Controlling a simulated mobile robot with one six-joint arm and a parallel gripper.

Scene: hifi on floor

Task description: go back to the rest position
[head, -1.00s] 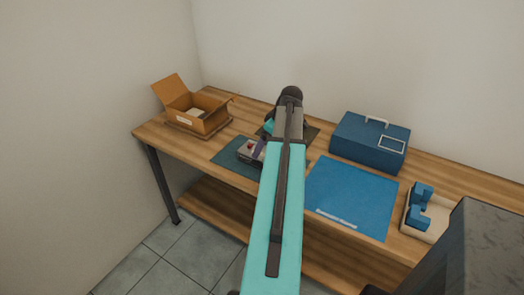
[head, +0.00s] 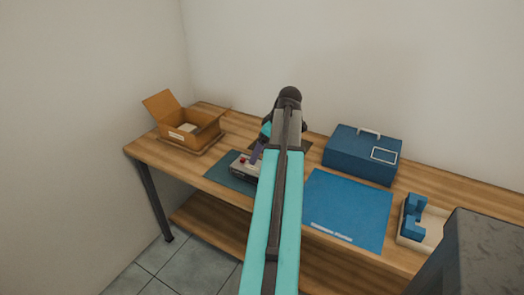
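My arm reaches forward over the wooden workbench (head: 160,150) in the head view, its turquoise link across the middle of the picture. The far end of the arm bends down behind this link. My gripper is hidden behind the arm, so its fingers cannot be seen. A small grey device with a red part (head: 243,164) lies on the dark green mat (head: 222,175), just left of the arm and partly covered by it.
An open cardboard box (head: 190,131) stands at the back left. A blue toolbox (head: 362,154) stands behind a blue mat (head: 347,208). A beige tray with a blue holder (head: 413,217) is at the right. A dark grey block (head: 482,255) fills the lower right corner.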

